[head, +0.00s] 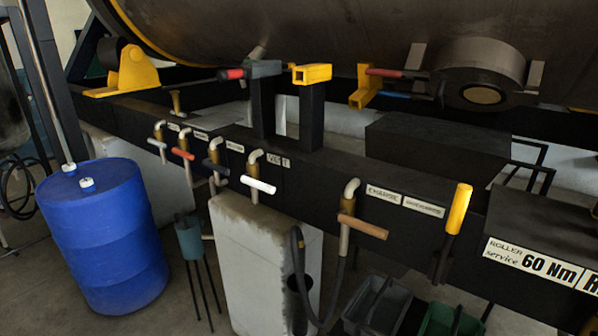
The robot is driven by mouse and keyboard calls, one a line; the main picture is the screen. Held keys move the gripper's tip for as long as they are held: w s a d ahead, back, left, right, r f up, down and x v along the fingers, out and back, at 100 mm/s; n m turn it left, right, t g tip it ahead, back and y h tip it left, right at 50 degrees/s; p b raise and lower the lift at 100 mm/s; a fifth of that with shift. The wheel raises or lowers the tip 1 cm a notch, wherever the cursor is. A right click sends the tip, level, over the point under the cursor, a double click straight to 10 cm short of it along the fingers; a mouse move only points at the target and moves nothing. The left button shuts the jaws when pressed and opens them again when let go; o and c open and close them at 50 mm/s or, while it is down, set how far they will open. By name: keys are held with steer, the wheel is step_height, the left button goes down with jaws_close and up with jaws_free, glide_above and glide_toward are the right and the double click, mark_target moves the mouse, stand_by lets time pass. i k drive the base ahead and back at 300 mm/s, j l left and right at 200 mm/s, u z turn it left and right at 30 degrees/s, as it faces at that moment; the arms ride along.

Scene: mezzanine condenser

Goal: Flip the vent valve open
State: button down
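A row of valves with elbow pipes and coloured lever handles runs along a dark beam in the head view. A small label (278,161) beside the white-handled valve (258,184) may read VENT, but it is too small to be sure. That white lever lies across its pipe, sloping slightly down to the right. To its left are a dark lever (216,169), a red-orange lever (183,154) and another white lever (157,144). To its right a brown lever (363,227) sits beside a CHARGE label (384,195). My gripper is not in view.
A yellow upright handle (460,208) stands out at the right. Yellow and red-tipped fittings sit above the beam under the big tank (330,30). A blue drum (104,236), a pale block (262,265), a hanging hose (300,275) and bins (377,308) stand below.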

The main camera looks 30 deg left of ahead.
mark_target(245, 178)
steer(key=u, duration=1.7)
